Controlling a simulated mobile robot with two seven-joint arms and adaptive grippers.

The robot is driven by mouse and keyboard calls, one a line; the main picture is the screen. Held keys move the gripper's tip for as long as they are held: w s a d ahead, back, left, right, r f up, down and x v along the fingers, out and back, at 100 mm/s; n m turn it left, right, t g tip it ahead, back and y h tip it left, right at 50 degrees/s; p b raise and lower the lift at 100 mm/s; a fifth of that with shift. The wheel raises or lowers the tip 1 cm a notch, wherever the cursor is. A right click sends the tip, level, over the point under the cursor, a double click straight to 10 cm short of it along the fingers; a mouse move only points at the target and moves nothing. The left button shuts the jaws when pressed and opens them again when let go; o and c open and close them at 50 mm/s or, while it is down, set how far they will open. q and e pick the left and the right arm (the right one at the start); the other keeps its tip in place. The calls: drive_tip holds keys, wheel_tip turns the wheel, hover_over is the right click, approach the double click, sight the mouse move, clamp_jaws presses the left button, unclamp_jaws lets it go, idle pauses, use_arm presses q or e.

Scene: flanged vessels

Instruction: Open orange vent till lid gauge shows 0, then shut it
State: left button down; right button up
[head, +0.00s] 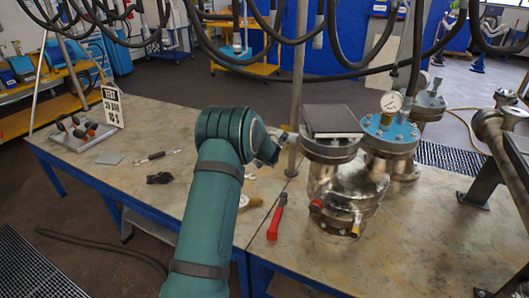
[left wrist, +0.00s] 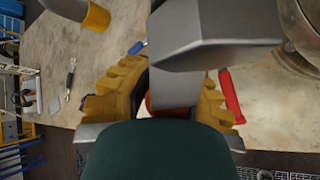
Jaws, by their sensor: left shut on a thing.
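The pressure gauge (head: 391,102) stands on the blue lid (head: 390,133) of a flanged vessel; its needle is too small to read. My left arm's teal links fill the middle of the head view. Its gripper (head: 268,150) is mostly hidden there, left of the nearer steel vessel (head: 345,190). In the left wrist view the yellow-padded fingers of my left gripper (left wrist: 160,92) are closed around a small orange part (left wrist: 149,106), apparently the vent. A grey bar covers most of it, so its turn cannot be told. My right gripper is not in view.
A red-handled tool (head: 277,216) lies on the table. Black hoses (head: 345,70) hang overhead. The table's left part holds a sign (head: 112,106) and small tools.

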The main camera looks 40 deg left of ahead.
use_arm(q)
drive_tip(key=shift+w+d+f+n+t+h+p, duration=0.25)
drive_tip(key=shift+d+n+h+p, duration=0.3)
drive_tip(key=shift+d+h, duration=0.35)
drive_tip(key=shift+w+d+f+n+t+h+p, duration=0.1)
drive_tip(key=shift+d+f+n+h+p, duration=0.2)
drive_tip(key=shift+d+n+h+p, duration=0.45)
drive_tip(key=shift+w+d+f+n+t+h+p, duration=0.25)
drive_tip(key=shift+d+h+p, duration=0.2)
drive_tip(key=shift+d+h, duration=0.6)
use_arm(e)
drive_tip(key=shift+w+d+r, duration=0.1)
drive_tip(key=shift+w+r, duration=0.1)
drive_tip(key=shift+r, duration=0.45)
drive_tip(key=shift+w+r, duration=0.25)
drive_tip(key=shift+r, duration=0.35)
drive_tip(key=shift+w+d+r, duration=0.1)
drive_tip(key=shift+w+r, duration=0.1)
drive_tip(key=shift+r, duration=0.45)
use_arm(q)
drive_tip(key=shift+f, duration=0.1)
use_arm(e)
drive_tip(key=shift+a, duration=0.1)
use_arm(q)
drive_tip(key=c, duration=0.8)
unclamp_jaws()
drive_tip(key=shift+s, duration=0.1)
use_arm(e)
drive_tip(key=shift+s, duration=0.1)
